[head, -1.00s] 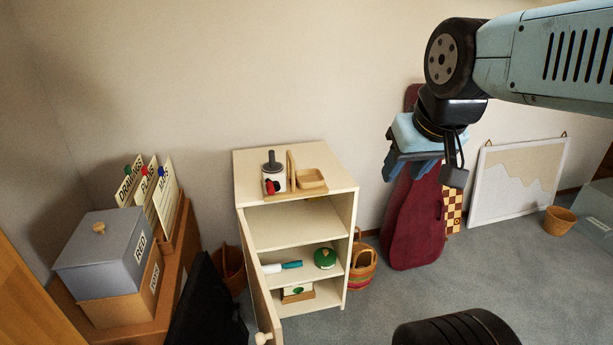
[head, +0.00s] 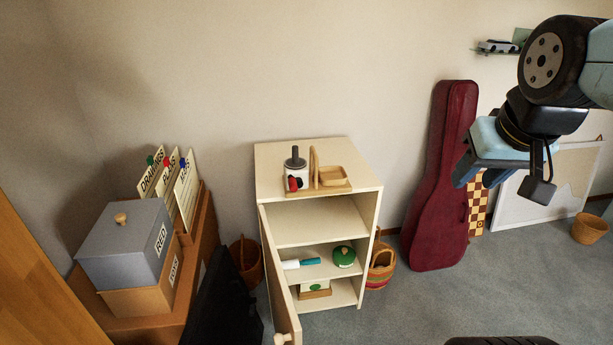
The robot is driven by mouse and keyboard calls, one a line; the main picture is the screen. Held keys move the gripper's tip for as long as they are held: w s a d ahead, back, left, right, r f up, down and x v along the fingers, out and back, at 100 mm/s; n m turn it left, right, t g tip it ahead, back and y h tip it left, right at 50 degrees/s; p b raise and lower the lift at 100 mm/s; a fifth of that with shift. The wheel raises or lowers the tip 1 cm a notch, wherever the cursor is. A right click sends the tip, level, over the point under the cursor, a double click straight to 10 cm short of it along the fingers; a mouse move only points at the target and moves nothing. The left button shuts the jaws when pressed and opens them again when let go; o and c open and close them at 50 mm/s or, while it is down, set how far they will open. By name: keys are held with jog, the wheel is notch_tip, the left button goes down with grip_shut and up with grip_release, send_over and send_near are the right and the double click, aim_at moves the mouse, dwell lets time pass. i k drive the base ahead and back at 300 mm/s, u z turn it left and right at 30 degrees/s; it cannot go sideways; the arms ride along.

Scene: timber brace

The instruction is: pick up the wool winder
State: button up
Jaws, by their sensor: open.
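What looks like the wool winder (head: 296,175) stands on top of the cream cabinet (head: 268,170). It has a white body, a grey top with a dark upright post, and a red part at the front. A wooden base with an upright loop and a shallow wooden box (head: 331,176) sits right beside it; I cannot tell whether they are joined. My gripper (head: 479,178) is open and empty in the upper right, well to the right of the cabinet and apart from the winder. Its fingers point downward.
The cabinet's door (head: 281,280) hangs open at the front left. Its shelves hold a green round item (head: 344,257) and a white-and-teal item (head: 302,263). A dark red instrument case (head: 440,190) leans on the wall. Grey and orange boxes (head: 125,250) stand left. Wall space above the cabinet is clear.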

aim_at(317, 166)
jog(key=u, duration=0.1)
jog(key=k, duration=0.9)
jog(key=u, duration=0.4)
jog(key=i, duration=1)
jog(key=z, duration=0.05)
